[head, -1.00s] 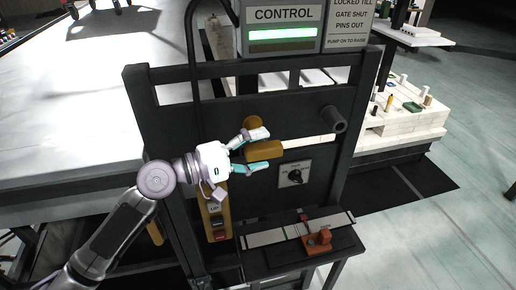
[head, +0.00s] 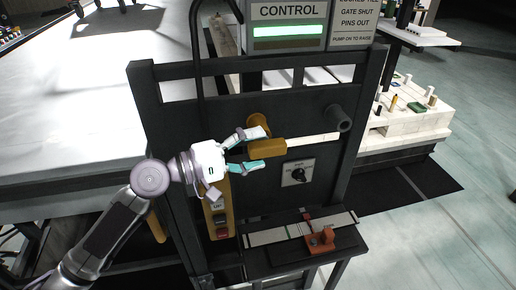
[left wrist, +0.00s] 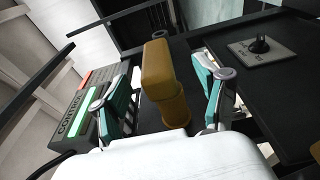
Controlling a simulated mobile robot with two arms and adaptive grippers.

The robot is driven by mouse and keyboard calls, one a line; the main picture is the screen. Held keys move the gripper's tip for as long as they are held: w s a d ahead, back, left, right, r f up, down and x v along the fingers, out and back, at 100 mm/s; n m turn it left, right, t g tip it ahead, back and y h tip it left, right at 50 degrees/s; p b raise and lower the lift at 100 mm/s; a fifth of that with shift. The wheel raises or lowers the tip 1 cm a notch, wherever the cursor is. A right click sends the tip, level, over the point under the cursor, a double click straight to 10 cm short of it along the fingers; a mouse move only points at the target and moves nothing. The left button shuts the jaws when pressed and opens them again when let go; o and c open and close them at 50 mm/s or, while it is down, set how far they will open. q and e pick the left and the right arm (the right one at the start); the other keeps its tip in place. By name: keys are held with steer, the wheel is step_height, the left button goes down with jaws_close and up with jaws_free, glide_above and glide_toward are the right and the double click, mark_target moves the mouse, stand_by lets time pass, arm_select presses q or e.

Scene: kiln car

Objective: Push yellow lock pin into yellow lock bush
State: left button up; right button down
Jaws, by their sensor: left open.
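The yellow lock pin's blocky yellow handle (head: 268,146) stands out from the dark panel below the CONTROL box. A yellow round piece (head: 258,122), apparently the lock bush, shows just behind and above it, partly hidden by a finger. My left gripper (head: 256,150) is open at the handle's left end, one finger above and one below. In the left wrist view, the handle (left wrist: 156,68) and a yellow cylinder (left wrist: 174,108) lie between the spread fingers (left wrist: 165,95), with gaps on both sides. How deep the pin sits is hidden. My right gripper is not in view.
The dark panel carries a black knob (head: 299,174), a dark tube (head: 338,118) and a yellow button box (head: 219,213). An orange clamp piece (head: 320,241) sits on the small shelf below. The CONTROL box (head: 289,28) stands on top.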

arm_select(q)
steer(key=shift+b+v, duration=0.45)
steer(key=shift+v, duration=0.9)
steer(key=v, duration=1.2)
stand_by(0.8)
